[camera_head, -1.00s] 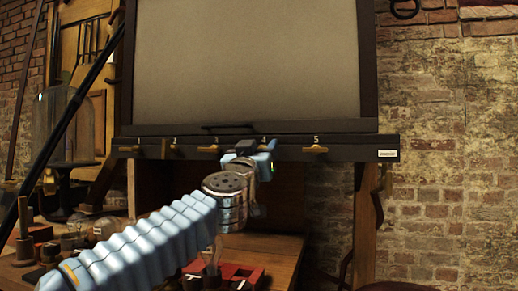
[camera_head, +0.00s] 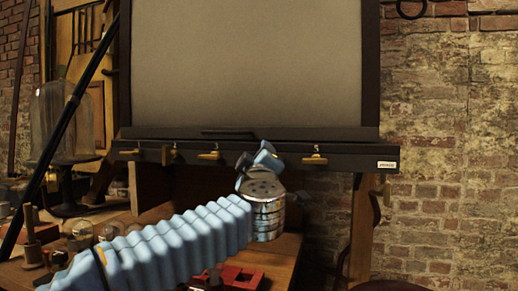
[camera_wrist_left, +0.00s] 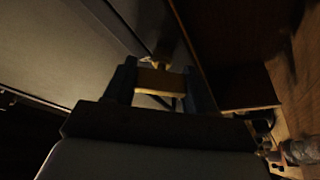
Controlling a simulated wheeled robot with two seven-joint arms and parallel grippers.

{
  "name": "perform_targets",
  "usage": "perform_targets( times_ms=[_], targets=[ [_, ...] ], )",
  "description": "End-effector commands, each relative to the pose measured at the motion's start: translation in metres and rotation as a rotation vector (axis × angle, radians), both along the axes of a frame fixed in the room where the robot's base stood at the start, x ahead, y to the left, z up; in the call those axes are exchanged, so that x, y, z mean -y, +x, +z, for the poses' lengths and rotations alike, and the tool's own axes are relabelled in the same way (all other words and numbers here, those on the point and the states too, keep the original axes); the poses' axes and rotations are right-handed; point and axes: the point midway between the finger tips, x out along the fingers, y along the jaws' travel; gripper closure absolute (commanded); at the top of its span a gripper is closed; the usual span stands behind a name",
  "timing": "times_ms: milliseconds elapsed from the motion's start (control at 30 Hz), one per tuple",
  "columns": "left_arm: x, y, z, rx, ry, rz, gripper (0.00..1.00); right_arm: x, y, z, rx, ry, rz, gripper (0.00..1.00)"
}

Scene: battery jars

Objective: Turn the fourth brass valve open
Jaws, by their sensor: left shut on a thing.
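A row of brass valves runs along the dark rail under the large pale panel. The fourth valve is hidden in the head view behind my left gripper (camera_head: 258,158). In the left wrist view my left gripper (camera_wrist_left: 160,88) is shut on a brass handle (camera_wrist_left: 154,81), which spans between the fingers. By its place in the row, this is the fourth valve. The fifth valve (camera_head: 314,160), below the label 5, lies level to the right. The third valve (camera_head: 208,155) lies level to the left. The second valve (camera_head: 168,154) stands upright. My right gripper is not in view.
The dark rail (camera_head: 350,157) crosses above an open wooden bench (camera_head: 283,245). A red block (camera_head: 240,277) lies on the bench below my left arm. A glass jar (camera_head: 62,120) stands at the left. A diagonal black rod crosses the left side.

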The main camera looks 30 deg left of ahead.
Motion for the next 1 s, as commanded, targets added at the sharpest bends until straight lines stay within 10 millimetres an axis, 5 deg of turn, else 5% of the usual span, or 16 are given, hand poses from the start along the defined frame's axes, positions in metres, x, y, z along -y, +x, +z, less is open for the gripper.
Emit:
perform_targets(
  times_ms=[400,1000],
  targets=[
    [-0.003,-0.002,0.006,0.096,-0.370,0.006,0.75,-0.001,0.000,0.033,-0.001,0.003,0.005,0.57],
    [-0.004,-0.002,0.001,0.165,-0.658,0.008,0.75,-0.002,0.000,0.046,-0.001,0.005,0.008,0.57]
  ],
)
